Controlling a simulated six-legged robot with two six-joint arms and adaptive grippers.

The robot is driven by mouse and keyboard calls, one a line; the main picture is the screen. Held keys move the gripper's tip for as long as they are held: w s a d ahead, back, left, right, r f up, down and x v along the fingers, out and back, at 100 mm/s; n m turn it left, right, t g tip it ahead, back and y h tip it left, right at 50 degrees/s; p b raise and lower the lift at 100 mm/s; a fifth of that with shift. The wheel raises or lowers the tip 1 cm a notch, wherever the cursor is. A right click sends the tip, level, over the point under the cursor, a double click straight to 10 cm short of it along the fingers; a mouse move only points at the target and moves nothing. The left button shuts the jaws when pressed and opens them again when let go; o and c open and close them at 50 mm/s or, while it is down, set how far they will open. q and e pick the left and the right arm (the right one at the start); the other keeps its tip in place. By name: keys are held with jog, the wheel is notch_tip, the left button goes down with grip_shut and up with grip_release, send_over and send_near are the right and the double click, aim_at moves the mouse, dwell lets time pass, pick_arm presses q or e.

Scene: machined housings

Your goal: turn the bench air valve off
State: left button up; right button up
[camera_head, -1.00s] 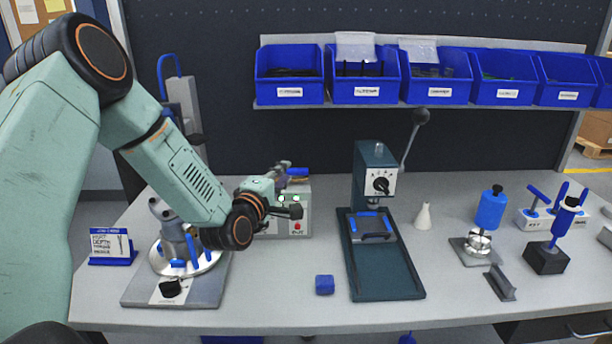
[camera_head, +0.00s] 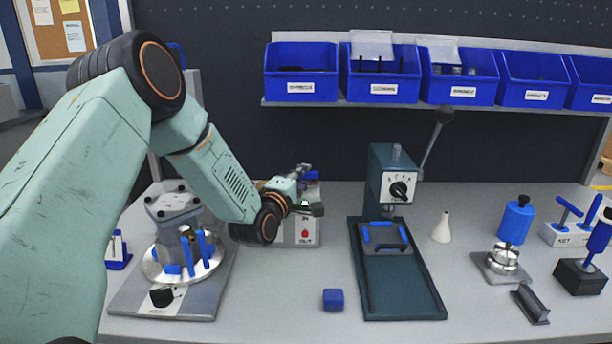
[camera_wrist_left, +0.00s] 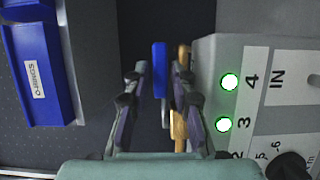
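The bench air valve's blue handle (camera_wrist_left: 159,70) shows in the left wrist view beside a yellow pipe (camera_wrist_left: 181,115). In the head view the handle (camera_head: 312,175) is a small blue piece at the top of a grey box (camera_head: 283,237), partly hidden by my gripper. My left gripper (camera_head: 308,190) is at the box's top. In the left wrist view its two fingers (camera_wrist_left: 160,85) are apart, and the handle shows between them with gaps at both sides. I cannot tell how deep the handle lies between them. My right gripper is not in view.
The grey box has two lit green lights (camera_wrist_left: 226,103) and a red button (camera_head: 305,233). A round fixture (camera_head: 160,262) stands left, a lever press (camera_head: 390,185) right. A blue cube (camera_head: 333,299) lies in front. Blue bins (camera_head: 380,88) hang behind.

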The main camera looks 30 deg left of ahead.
pick_arm(q)
jog(key=shift+w+d+f, duration=0.1)
jog(key=shift+w+d, duration=0.05)
jog(key=shift+w, duration=0.45)
jog(key=shift+w+d+f, duration=0.1)
jog(key=shift+w+d, duration=0.05)
jog(key=shift+w, duration=0.45)
jog(key=shift+r, duration=0.1)
jog(key=shift+s+a+r, duration=0.2)
jog(key=shift+s+a, duration=0.15)
jog(key=shift+a, duration=0.1)
jog(key=shift+w+d+f, duration=0.2)
jog(key=shift+w+d, duration=0.15)
jog(key=shift+w, duration=0.1)
jog(key=c, duration=0.4)
grip_shut()
jog(key=shift+s+a, duration=0.2)
jog(key=shift+r, duration=0.1)
